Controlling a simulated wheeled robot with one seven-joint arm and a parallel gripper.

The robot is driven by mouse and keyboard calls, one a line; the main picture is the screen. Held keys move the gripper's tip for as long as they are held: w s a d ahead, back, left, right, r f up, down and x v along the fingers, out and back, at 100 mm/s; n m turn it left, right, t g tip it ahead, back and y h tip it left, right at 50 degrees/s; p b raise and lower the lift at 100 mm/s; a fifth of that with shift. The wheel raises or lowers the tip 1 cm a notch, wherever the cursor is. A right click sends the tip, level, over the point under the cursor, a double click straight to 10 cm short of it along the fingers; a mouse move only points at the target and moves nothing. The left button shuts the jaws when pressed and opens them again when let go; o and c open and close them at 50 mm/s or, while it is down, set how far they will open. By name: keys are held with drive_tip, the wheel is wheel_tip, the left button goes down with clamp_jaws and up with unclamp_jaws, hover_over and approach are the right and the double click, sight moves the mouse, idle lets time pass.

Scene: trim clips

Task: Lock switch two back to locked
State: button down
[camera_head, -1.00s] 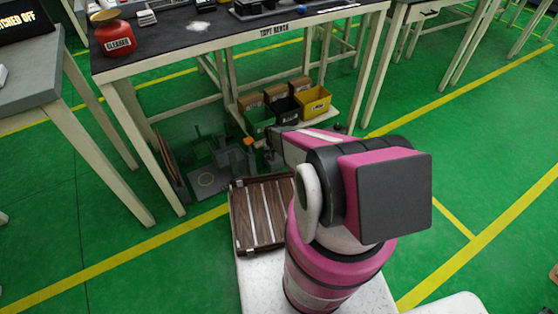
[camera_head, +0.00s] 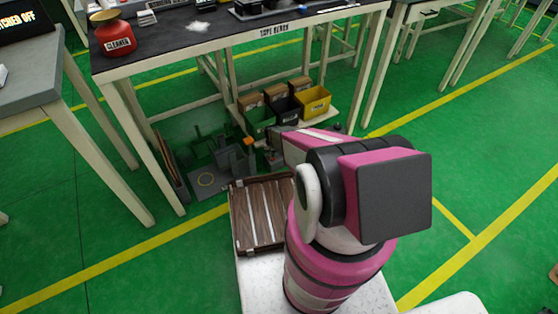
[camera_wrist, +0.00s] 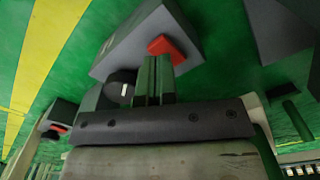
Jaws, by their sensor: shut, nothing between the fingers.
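In the wrist view, a grey box (camera_wrist: 150,30) carries a red-orange part (camera_wrist: 166,48). A round black knob (camera_wrist: 122,86) with a white mark sits just left of my gripper's fingers. My gripper (camera_wrist: 155,62) is shut and empty, its two narrow fingers side by side in front of the box, the tips close to the red-orange part; contact cannot be told. I cannot read which switch is number two or whether it is locked. In the head view, grey fixtures (camera_head: 205,182) stand low under the bench, and my arm hides most of the gripper.
The bench (camera_head: 225,42) stands above the work spot, its legs close by. Green, black and yellow bins (camera_head: 315,103) are behind. A brown slatted tray (camera_head: 257,218) lies in front. A second grey block (camera_wrist: 275,30) is at right in the wrist view. Floor is clear at right.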

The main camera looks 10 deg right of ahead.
drive_tip(key=shift+f, duration=1.35)
idle(0.9)
drive_tip(key=shift+r, duration=0.1)
drive_tip(key=shift+r, duration=3.45)
drive_tip(key=shift+s+r, duration=0.15)
drive_tip(key=shift+r, duration=0.25)
drive_tip(key=s+r, duration=0.7)
drive_tip(key=r, duration=0.6)
drive_tip(key=s+r+n, duration=0.1)
drive_tip(key=s+r, duration=0.6)
drive_tip(key=r, duration=0.6)
drive_tip(key=s+r+n, duration=0.1)
drive_tip(key=s+r, duration=0.6)
drive_tip(key=r, duration=0.6)
drive_tip(key=shift+f, duration=0.1)
